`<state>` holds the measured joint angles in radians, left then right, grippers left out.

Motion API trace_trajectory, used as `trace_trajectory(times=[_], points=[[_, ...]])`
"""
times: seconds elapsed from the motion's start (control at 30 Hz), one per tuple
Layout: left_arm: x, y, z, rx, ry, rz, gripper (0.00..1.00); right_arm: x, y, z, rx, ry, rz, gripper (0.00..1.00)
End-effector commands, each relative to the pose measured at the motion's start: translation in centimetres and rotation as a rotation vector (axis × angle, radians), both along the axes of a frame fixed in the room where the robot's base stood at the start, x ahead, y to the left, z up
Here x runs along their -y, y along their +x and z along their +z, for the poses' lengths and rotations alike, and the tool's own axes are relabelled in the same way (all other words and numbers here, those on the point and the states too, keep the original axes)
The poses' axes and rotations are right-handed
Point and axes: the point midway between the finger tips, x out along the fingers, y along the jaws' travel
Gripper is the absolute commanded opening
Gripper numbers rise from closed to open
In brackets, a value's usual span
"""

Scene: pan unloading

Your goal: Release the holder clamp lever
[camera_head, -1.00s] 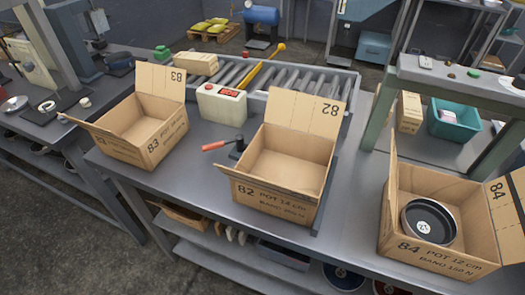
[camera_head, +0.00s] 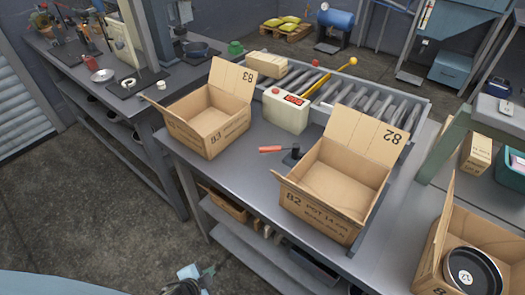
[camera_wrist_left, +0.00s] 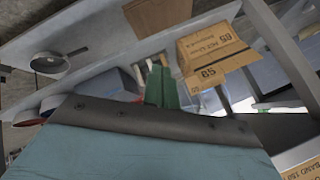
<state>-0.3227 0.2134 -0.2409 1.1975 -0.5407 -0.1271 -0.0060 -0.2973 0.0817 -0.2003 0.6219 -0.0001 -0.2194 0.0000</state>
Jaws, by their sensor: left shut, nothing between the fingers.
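A lever with a red-orange handle (camera_head: 271,149) lies roughly level on the table, pointing left from a black base (camera_head: 292,156) beside box 82. It looks like the holder clamp lever. My left gripper (camera_head: 207,271) is low at the bottom edge of the head view, in front of the table and well away from the lever. Its green fingers (camera_wrist_left: 162,87) are together and empty in the left wrist view. The lever cannot be made out in that view. My right gripper is not in view.
Open cardboard box 83 (camera_head: 200,140) stands left of the lever and box 82 (camera_head: 312,211) right of it. Box 84 (camera_head: 430,262) holds a dark round pan (camera_head: 472,272). A cream unit with a red display (camera_head: 286,112) and a roller conveyor (camera_head: 405,95) are behind.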

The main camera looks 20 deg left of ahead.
Motion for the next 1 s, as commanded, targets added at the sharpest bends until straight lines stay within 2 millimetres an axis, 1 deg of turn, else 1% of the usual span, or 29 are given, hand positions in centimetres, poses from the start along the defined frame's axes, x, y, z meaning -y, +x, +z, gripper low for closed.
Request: trace_trajectory(times=[0.03,0.07,0.1,0.17,0.2,0.27,0.3,0.4,0.5,0.6,0.87,1.0], points=[[0.6,3.2,5.0,0.116,0.049,-0.093,0.00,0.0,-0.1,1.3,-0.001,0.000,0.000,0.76],[1.1,4.7,7.5,0.181,0.079,-0.145,0.00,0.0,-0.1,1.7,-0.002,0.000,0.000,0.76],[1.8,6.5,10.8,0.263,0.123,-0.212,0.00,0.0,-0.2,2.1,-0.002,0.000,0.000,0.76],[3.0,8.6,15.7,0.382,0.184,-0.303,0.00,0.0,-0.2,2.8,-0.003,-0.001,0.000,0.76],[3.7,9.6,18.6,0.451,0.223,-0.354,0.00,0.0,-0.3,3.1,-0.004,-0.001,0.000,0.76],[4.7,10.6,22.4,0.539,0.274,-0.418,0.00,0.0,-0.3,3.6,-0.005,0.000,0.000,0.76],[5.4,11.0,24.6,0.592,0.305,-0.453,0.00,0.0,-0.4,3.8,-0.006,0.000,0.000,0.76],[6.6,11.6,28.9,0.692,0.369,-0.520,0.00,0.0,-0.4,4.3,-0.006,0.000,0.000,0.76],[7.4,11.8,31.5,0.754,0.408,-0.557,0.00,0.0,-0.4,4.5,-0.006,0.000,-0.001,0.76],[7.7,11.8,32.6,0.780,0.426,-0.574,0.00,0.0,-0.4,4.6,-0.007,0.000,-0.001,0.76],[7.7,11.8,32.6,0.781,0.428,-0.574,0.00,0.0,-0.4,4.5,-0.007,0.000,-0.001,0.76],[7.9,12.2,32.6,0.782,0.427,-0.572,0.00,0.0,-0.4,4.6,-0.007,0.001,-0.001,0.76]])
